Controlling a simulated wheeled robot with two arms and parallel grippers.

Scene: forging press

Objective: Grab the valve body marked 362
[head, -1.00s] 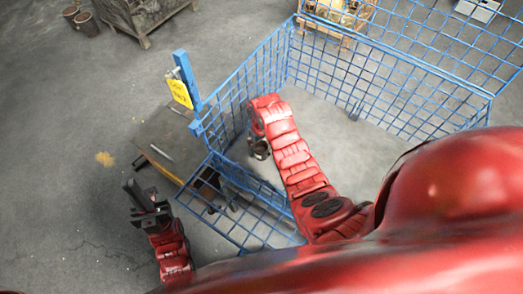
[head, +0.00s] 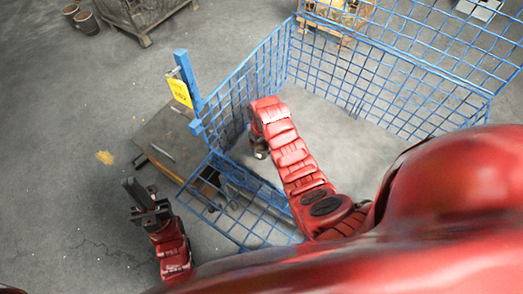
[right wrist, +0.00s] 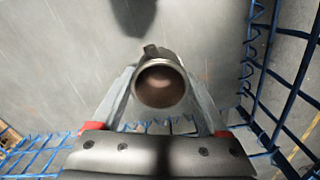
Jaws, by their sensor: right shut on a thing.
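In the right wrist view a brownish metal part with a round open end (right wrist: 160,84), which looks like a valve body, sits between the two fingers of my right gripper (right wrist: 162,92). The gripper is shut on it. No number shows on this part, so I cannot tell if it is 362. In the head view my right gripper (head: 260,151) is inside the blue wire cage near its left wall, mostly hidden under my red forearm. My left gripper (head: 143,196) is open and empty, outside the cage at the lower left.
The blue wire cage (head: 245,88) surrounds my right arm, with a lowered mesh panel at its front. A dark low table (head: 172,138) and a blue post with a yellow sign (head: 180,93) stand against its left side. The grey cage floor is otherwise clear.

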